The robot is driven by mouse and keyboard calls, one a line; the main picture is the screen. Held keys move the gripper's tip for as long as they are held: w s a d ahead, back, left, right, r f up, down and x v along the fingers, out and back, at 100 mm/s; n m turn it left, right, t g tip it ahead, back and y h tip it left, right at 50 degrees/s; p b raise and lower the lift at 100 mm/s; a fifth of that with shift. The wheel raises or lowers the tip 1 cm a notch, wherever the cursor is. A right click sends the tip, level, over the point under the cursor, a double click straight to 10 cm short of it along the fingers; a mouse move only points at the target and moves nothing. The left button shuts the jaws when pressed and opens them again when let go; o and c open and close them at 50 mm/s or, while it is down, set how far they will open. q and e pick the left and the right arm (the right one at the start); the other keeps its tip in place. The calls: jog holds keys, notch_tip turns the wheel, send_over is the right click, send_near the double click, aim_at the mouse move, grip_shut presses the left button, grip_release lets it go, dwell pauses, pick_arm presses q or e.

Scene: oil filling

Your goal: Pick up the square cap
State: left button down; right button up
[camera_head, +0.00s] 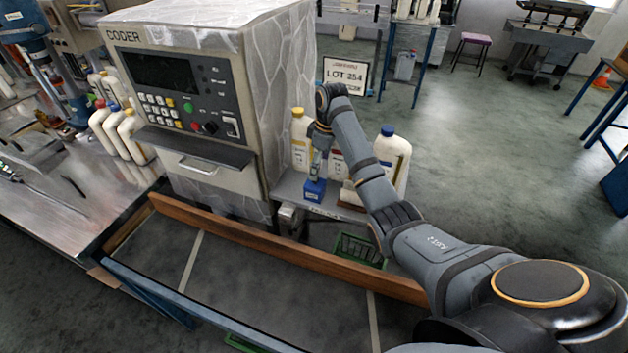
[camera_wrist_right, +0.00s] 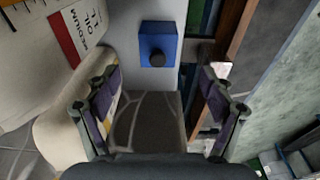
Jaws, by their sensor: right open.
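The square cap (camera_head: 314,192) is a small blue block on the grey shelf beside the coder machine. In the right wrist view the cap (camera_wrist_right: 158,46) is a blue square with a dark round knob, ahead of the fingers and centred between them. My right gripper (camera_head: 317,172) is above the cap and points down at it. In the wrist view my right gripper (camera_wrist_right: 160,90) is open, with nothing between its fingers. My left gripper is not in view.
A yellow-capped bottle (camera_head: 300,145) and a blue-capped bottle (camera_head: 393,155) stand close by on the shelf (camera_head: 290,187). A labelled oil bottle (camera_wrist_right: 70,40) is left of the fingers in the wrist view. The coder machine (camera_head: 205,100) stands left; a wooden rail (camera_head: 290,250) runs in front.

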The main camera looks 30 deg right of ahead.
aim_at(315, 183)
notch_tip(315, 183, down, 3)
jog(key=shift+s+p, duration=0.1)
jog(key=shift+p, duration=0.25)
jog(key=shift+w+d+f, duration=0.1)
jog(key=shift+w+f, duration=0.15)
jog(key=shift+f, duration=0.25)
jog(key=shift+w+f, duration=0.2)
jog(key=shift+f, duration=0.3)
jog(key=shift+w+a+f+p, duration=0.1)
jog(key=shift+a+f+p, duration=0.15)
jog(key=shift+f+p, duration=0.15)
jog(key=f, duration=0.2)
jog(key=f+p, duration=0.1)
jog(key=shift+w+a+f, duration=0.2)
jog(key=shift+a+f, duration=0.1)
jog(key=shift+f, duration=0.05)
jog(key=shift+w+f, duration=0.1)
jog(key=shift+f, duration=0.15)
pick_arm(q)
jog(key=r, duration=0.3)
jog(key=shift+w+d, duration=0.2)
pick_arm(e)
jog(key=c, duration=1.2)
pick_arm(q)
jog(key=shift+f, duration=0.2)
pick_arm(e)
jog(key=shift+r, duration=0.15)
jog(key=shift+c, duration=0.2)
